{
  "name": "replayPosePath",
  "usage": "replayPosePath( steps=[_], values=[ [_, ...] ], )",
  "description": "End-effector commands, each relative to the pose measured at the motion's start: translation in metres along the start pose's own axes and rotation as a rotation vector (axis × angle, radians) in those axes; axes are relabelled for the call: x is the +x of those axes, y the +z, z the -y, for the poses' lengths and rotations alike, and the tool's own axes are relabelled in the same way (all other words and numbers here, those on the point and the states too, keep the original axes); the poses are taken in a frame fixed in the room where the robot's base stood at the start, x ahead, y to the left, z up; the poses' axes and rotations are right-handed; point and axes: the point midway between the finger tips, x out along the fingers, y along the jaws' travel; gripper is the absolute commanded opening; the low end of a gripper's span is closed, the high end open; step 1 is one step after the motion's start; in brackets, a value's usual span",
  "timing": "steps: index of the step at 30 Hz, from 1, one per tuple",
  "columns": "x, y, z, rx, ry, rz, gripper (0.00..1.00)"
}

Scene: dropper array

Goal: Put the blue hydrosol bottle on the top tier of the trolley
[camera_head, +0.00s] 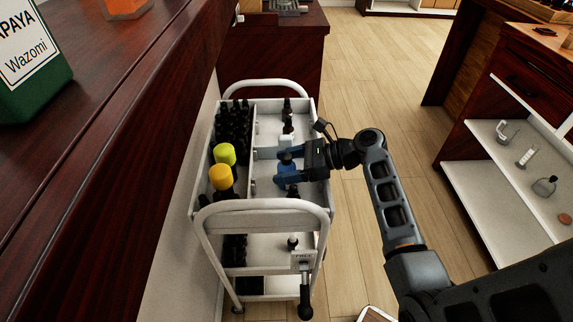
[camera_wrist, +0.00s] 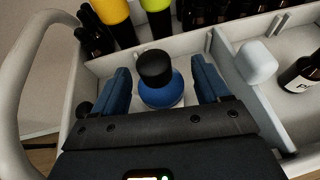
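The blue hydrosol bottle (camera_wrist: 161,94), round with a black cap, is upright in the top tier of the white trolley (camera_head: 264,205), in its right-hand section. It also shows in the head view (camera_head: 287,160), partly covered by my gripper. My gripper (camera_head: 286,170) reaches in from the right. In the wrist view its two blue fingers stand on either side of the bottle, with a narrow gap at each side, so it looks open around it. The bottle's base is hidden, so I cannot see its contact with the tier floor.
A yellow-capped bottle (camera_head: 221,177), a green-capped bottle (camera_head: 224,154) and several dark bottles (camera_head: 233,122) fill the left section. A dark counter (camera_head: 130,120) runs along the left.

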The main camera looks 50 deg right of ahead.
Motion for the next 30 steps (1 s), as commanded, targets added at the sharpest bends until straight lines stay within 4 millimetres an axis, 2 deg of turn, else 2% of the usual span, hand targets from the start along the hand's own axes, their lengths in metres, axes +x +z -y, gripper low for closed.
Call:
replayPosePath(
  steps=[11,14,24,30],
  values=[
    [-0.004,0.002,0.0,0.001,-0.002,0.0,0.79],
    [-0.018,0.003,0.001,0.001,-0.003,0.0,0.79],
    [-0.086,0.003,0.001,0.001,-0.004,0.0,0.79],
    [-0.113,0.003,0.001,0.0,-0.002,0.001,0.79]
  ],
)
